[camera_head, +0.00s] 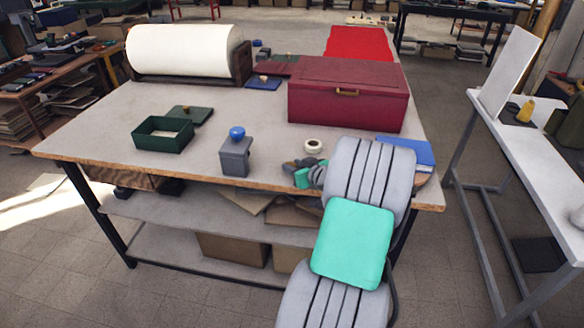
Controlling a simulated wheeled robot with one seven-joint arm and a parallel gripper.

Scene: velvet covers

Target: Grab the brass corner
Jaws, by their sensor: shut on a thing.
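My gripper (298,175) is low over the front right edge of the workbench (105,125), at the end of my grey and teal arm. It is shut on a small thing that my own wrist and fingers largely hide. I cannot make out what that thing is. No brass corner shows clearly anywhere else on the bench.
A white tape roll (313,146) lies just behind my gripper. A dark red box (345,98) stands behind that. A blue book (406,153) is at the right, partly behind my arm. A grey block with a blue knob (236,158) and a green tray (162,146) stand left.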

